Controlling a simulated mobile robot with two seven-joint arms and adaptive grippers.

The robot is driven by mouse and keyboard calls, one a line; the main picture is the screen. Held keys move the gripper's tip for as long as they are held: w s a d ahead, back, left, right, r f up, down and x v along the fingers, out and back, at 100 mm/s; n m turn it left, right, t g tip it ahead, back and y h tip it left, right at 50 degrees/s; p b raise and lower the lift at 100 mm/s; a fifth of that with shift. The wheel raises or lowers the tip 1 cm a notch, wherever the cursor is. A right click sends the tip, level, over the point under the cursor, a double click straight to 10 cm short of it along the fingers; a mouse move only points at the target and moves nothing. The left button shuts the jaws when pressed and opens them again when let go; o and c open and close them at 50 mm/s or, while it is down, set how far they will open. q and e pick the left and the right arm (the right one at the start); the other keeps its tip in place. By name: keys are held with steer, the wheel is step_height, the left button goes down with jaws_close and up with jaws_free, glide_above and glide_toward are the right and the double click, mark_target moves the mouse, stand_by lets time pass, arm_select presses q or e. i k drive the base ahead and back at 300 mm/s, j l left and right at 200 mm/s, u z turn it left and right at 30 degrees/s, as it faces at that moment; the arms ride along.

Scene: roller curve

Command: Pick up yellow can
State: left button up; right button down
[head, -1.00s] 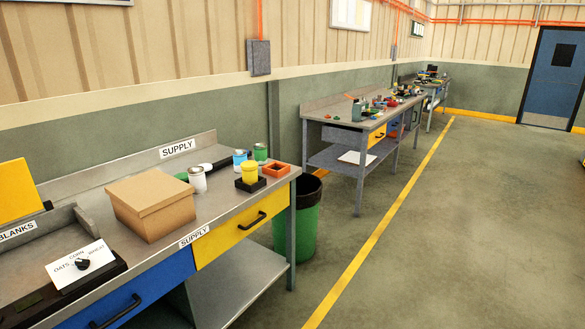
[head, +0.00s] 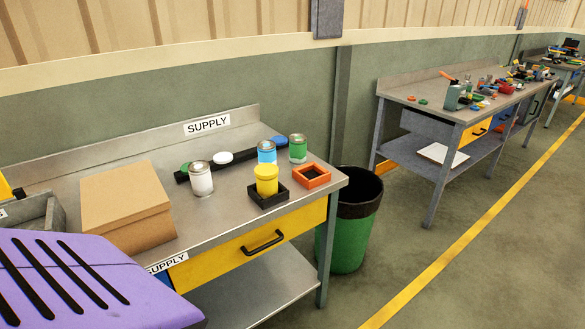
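The yellow can (head: 266,180) stands upright in a black square holder (head: 268,195) on the supply bench, near its front edge above the yellow drawer. A blue can (head: 267,152) stands right behind it, and a white can (head: 201,179) stands to its left. A green can (head: 298,149) is behind it to the right. An empty-looking orange square holder (head: 312,175) sits to the right of the black one. Neither of my grippers shows in the head view.
A cardboard box (head: 125,204) stands on the bench left of the cans. A black strip (head: 241,152) with green and white discs lies behind them. A purple slotted surface (head: 85,285) fills the lower left. A green bin (head: 348,235) stands beside the bench. Open floor lies to the right.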

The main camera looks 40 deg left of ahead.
mark_target(266, 188)
steer(key=i, duration=1.65)
steer(key=i+u, duration=0.15)
steer(key=u, duration=0.3)
steer(key=i+u, duration=0.15)
steer(key=u, duration=0.3)
steer(key=i+l+u, duration=0.1)
steer(key=u, duration=0.4)
